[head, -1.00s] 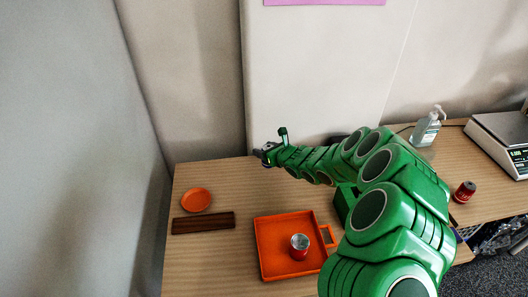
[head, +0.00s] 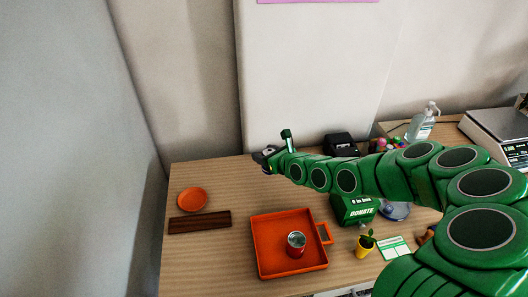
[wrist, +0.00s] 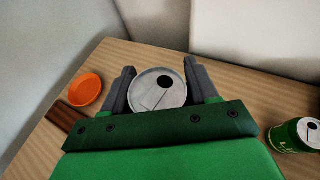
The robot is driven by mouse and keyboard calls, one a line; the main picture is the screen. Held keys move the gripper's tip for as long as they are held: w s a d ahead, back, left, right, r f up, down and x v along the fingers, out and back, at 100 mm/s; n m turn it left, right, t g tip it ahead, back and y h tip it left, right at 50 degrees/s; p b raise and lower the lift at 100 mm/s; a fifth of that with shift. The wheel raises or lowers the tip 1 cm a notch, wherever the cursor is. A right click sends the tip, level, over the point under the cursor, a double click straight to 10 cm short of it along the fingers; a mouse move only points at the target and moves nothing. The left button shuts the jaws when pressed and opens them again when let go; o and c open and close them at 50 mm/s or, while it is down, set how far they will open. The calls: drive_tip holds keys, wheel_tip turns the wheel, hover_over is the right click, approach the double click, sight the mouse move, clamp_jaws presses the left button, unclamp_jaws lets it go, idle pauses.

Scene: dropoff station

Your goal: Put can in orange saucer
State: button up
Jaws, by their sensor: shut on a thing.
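My gripper (wrist: 160,90) is shut on a can (wrist: 152,92), whose round silver top shows between the dark fingers in the wrist view; its side is mostly hidden. In the head view my gripper (head: 268,158) is over the back of the wooden table, right of the orange saucer (head: 192,199). The saucer is flat and empty and also shows at the left of the wrist view (wrist: 85,90). A red can (head: 296,243) stands in the square orange tray (head: 265,255). A green can (wrist: 297,135) is at the right of the wrist view.
A dark brown block (head: 199,222) lies in front of the saucer. A green donation box (head: 353,209), a yellow plant pot (head: 364,246) and a card (head: 396,248) are right of the tray. A sanitizer bottle (head: 422,122) and a scale (head: 500,130) stand farther right. Walls bound the left and back.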

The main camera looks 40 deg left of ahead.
drive_tip(key=shift+s+d+r, duration=0.25)
drive_tip(key=shift+s+d, duration=0.2)
